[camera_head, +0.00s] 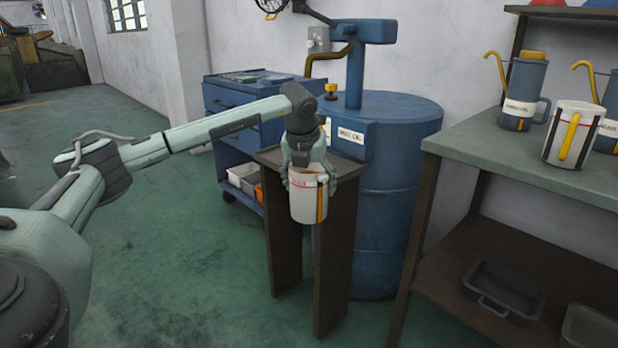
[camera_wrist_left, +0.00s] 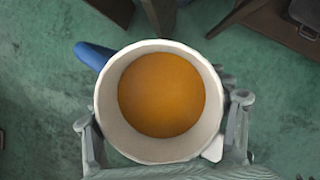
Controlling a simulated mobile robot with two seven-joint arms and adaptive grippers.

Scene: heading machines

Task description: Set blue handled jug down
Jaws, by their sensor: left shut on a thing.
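The blue handled jug (camera_head: 308,204) is a white vessel with an orange stripe and a red mark. My left gripper (camera_head: 304,172) is shut on it from above, with fingers on both sides of the rim. The jug hangs upright in front of a small dark brown stand (camera_head: 348,168) in the head view, and its base overlaps the gap between the stand's legs. In the left wrist view the jug (camera_wrist_left: 103,112) shows its round mouth, orange-brown liquid inside and a blue handle at upper left. The fingers of my left gripper (camera_wrist_left: 165,128) flank it. My right gripper is not in view.
A blue drum (camera_head: 395,235) with a pump stands behind the stand. A workbench (camera_head: 470,150) at right holds blue spouted cans (camera_head: 522,92) and another white jug (camera_head: 573,135). A blue cabinet (camera_head: 225,125) stands behind left. The green floor (camera_head: 190,260) at left is clear.

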